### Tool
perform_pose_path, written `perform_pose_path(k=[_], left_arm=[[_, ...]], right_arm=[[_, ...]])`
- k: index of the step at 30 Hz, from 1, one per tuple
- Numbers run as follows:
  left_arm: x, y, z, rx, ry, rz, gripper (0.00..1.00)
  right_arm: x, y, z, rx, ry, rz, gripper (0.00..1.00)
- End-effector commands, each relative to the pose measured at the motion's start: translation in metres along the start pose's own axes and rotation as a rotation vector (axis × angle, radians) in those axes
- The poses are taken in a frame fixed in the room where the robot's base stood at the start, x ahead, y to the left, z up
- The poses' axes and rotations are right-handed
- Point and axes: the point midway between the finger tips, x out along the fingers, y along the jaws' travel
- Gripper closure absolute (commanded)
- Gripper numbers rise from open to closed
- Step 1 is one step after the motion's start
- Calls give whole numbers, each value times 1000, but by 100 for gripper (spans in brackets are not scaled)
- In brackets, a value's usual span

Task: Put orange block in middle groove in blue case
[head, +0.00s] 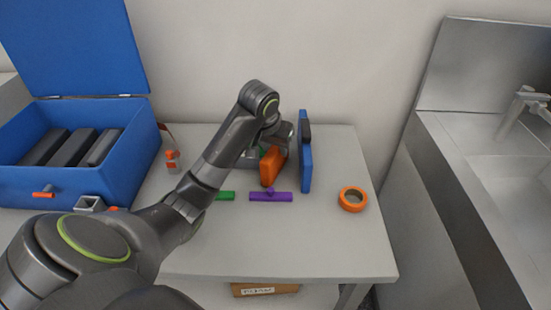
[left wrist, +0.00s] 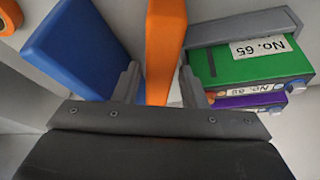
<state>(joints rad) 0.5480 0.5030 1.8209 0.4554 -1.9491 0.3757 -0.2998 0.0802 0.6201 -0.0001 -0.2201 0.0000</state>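An orange block (head: 270,168) stands upright on the grey table, and it also shows in the left wrist view (left wrist: 164,45). My left gripper (head: 276,136) is above it. In the left wrist view the gripper's fingers (left wrist: 159,72) are apart on either side of the block, with a gap beside the left finger; it looks open. The blue case (head: 135,165) stands open at the left of the table, lid raised. Several dark slanted strips lie inside it; I cannot tell whether its middle groove is empty. My right gripper is not in view.
A blue block (head: 306,165) stands close right of the orange one. A green unit (left wrist: 235,65) and a purple one (left wrist: 245,101) are on its other side. An orange tape roll (head: 352,199) lies at right. The front table is clear.

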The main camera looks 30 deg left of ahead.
Motion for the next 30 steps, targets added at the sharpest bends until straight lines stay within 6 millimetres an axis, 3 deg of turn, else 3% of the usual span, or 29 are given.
perform_pose_path(k=[23,30], left_arm=[[4,0,2,0,-1,0,62],[4,0,2,0,0,0,91]], right_arm=[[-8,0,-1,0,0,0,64],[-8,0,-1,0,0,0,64]])
